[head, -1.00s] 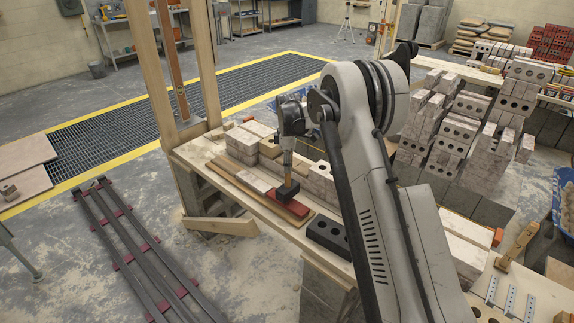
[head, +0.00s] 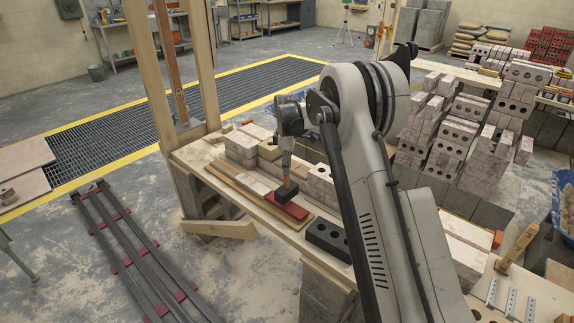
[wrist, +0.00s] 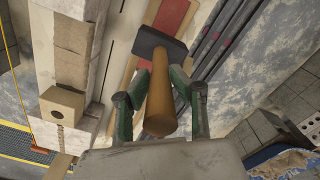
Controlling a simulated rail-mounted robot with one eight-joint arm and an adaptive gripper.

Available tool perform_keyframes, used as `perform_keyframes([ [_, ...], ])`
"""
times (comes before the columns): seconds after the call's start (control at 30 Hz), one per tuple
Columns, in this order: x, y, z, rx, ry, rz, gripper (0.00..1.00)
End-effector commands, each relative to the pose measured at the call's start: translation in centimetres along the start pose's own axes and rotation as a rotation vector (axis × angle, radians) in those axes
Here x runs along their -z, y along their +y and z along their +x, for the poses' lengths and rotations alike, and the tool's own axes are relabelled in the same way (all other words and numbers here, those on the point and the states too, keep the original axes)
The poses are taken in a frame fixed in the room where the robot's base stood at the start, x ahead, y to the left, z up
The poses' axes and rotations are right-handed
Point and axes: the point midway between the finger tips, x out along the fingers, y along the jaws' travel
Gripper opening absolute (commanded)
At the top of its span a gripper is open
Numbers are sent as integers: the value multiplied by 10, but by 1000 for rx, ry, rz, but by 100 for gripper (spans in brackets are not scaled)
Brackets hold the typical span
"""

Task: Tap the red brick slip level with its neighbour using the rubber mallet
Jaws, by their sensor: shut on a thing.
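The red brick slip (head: 293,210) lies on a wooden board near the front edge of the bench. A pale slip (head: 257,188), its neighbour, lies in the same row to the left. The rubber mallet has a black head (head: 287,193) over the inner end of the red slip; I cannot tell whether they touch. My gripper (head: 287,165) is shut on the mallet's wooden handle. In the wrist view, the green fingers of my gripper (wrist: 160,90) flank the handle (wrist: 160,108). The red slip (wrist: 174,14) shows beyond the mallet head (wrist: 159,42). Slip heights are unclear.
Stacked pale bricks (head: 241,148) stand behind the slips. A dark cored brick (head: 326,238) sits at the right on the bench. A wooden post (head: 152,70) rises at the bench's left end. Dark rails (head: 130,245) lie on the floor.

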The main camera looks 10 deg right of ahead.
Motion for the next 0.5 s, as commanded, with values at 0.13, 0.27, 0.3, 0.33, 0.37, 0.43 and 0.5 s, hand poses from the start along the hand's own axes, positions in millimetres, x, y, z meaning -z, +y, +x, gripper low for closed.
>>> perform_keyframes([
  [0.13,0,0,1,0,0,0,0],
  [0.27,0,0,2,0,0,0,0],
  [0.3,0,0,3,0,0,0,0],
  [0.33,0,0,3,0,0,0,0],
  [0.37,0,0,4,0,0,0,0],
  [0.43,0,0,10,0,0,0,0],
  [0.5,0,0,19,0,0,0,0],
])
